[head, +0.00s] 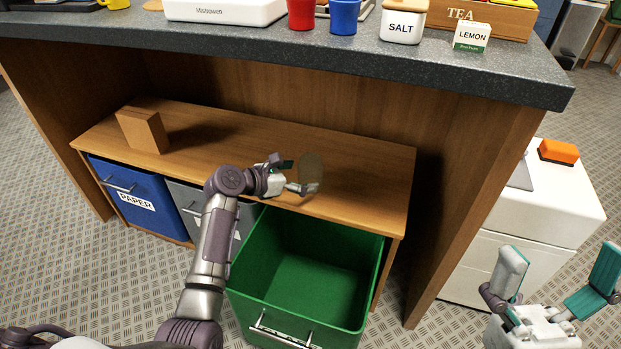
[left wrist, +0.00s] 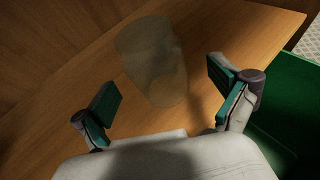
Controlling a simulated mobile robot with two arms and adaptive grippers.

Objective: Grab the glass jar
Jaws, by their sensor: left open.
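The glass jar (head: 312,170) is clear with a faint dark tint and stands on the wooden shelf under the counter, above the open green bin. In the left wrist view the jar (left wrist: 150,52) stands just ahead of my fingers, its lower part lying between the two fingertips. My left gripper (head: 294,176) is open and low over the shelf, to the left of the jar. In the left wrist view my left gripper (left wrist: 163,84) shows a wide gap with nothing clamped. My right gripper (head: 557,265) is open and empty at the lower right, far from the jar.
A pulled-out green bin (head: 310,268) is below the shelf (head: 375,165). A brown block (head: 142,130) stands on the shelf's left. The grey counter (head: 300,60) overhangs, carrying cups and a salt jar (head: 403,20). An orange-topped sponge (head: 558,151) lies on a white unit.

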